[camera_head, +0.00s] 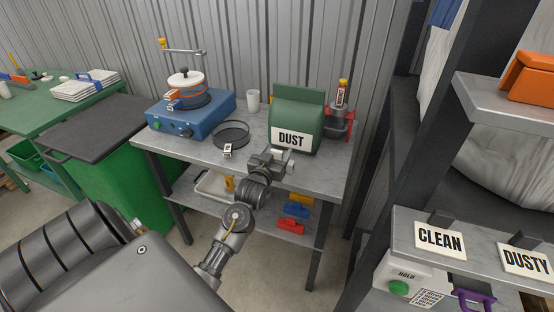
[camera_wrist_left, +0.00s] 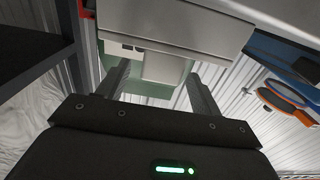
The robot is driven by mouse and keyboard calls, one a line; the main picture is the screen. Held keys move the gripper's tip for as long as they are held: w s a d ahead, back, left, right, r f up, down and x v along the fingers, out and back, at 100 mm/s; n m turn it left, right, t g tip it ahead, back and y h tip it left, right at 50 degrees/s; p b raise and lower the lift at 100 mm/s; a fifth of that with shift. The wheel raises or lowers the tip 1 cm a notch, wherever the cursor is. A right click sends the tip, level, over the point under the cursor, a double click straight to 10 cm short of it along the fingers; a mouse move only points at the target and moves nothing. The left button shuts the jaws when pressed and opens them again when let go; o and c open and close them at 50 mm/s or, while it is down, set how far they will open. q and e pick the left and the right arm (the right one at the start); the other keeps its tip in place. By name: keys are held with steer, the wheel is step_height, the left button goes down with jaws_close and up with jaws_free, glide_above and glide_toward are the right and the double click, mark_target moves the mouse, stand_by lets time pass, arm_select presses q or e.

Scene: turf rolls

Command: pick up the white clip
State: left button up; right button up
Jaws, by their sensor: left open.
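A small white piece with a dark mark (camera_head: 227,150), which may be the white clip, is at the front edge of the grey table, by the dark ring. It is too small to be sure. My left gripper (camera_head: 284,164) is open over the table's front edge, in front of the green DUST bag (camera_head: 297,115) and to the right of the white piece. In the left wrist view its two fingers (camera_wrist_left: 158,80) stand apart, with the bag's green and white surface (camera_wrist_left: 152,90) beyond them. I cannot make out a clip there. My right gripper is not in view.
Colored blocks (camera_head: 293,210) lie on the lower shelf. A dark-framed rack (camera_head: 420,140) stands right.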

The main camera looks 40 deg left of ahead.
arm_select(q)
steer(key=shift+w+a, duration=0.15)
steer(key=shift+w, duration=0.35)
steer(key=c, duration=1.1)
steer(key=shift+c, duration=0.2)
steer(key=shift+r, duration=0.1)
